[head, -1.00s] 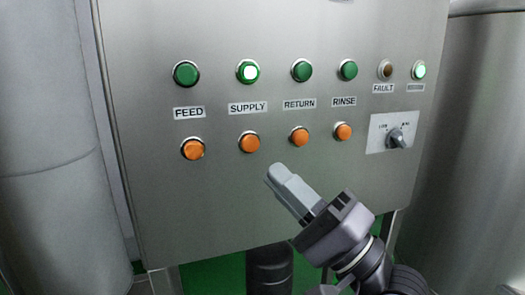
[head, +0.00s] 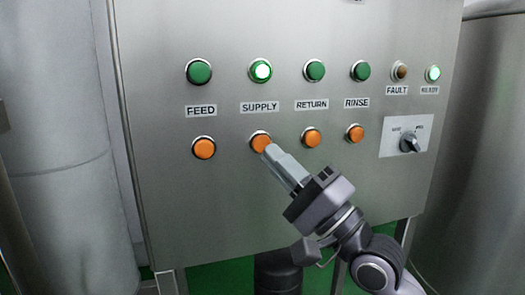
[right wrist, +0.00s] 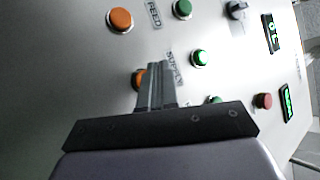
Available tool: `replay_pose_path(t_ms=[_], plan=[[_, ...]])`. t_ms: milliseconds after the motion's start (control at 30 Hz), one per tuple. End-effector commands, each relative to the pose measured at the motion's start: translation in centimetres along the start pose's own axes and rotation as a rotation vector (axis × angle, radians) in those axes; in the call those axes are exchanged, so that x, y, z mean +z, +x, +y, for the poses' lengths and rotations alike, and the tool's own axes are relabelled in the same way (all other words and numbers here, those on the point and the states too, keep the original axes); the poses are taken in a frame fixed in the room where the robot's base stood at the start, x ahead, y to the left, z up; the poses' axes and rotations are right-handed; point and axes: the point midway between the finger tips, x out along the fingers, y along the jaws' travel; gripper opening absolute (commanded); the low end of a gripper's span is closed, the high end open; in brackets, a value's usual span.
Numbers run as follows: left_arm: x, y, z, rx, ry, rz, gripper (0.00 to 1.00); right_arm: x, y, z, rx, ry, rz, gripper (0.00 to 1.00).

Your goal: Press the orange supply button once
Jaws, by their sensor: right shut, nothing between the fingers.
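The orange supply button (head: 260,141) is in the lower row of the steel panel, under the SUPPLY label (head: 260,107). My right gripper (head: 270,151) is shut and empty, its fingertips at the lower right edge of this button and overlapping it in the head view. In the right wrist view the shut fingers (right wrist: 156,70) cover much of the supply button (right wrist: 138,77). I cannot tell for sure whether the tips touch it. The green supply button (head: 260,70) above is lit. My left gripper is not in view.
Orange buttons for feed (head: 203,147), return (head: 311,137) and rinse (head: 355,133) sit in the same row. A selector knob (head: 410,142) is at the right. Steel tanks (head: 62,160) stand beside the panel. The panel's face below the buttons is clear.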

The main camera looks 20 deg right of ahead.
Motion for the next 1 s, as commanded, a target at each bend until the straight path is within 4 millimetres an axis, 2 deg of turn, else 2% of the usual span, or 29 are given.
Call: replay_pose_path(t_ms=[300,1000], plan=[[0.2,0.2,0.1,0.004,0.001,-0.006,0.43,-1.0,1.4,1.0,0.001,-0.001,0.001,0.00],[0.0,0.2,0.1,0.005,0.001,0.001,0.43,-1.0,1.4,1.0,0.001,-0.001,0.001,0.00]])
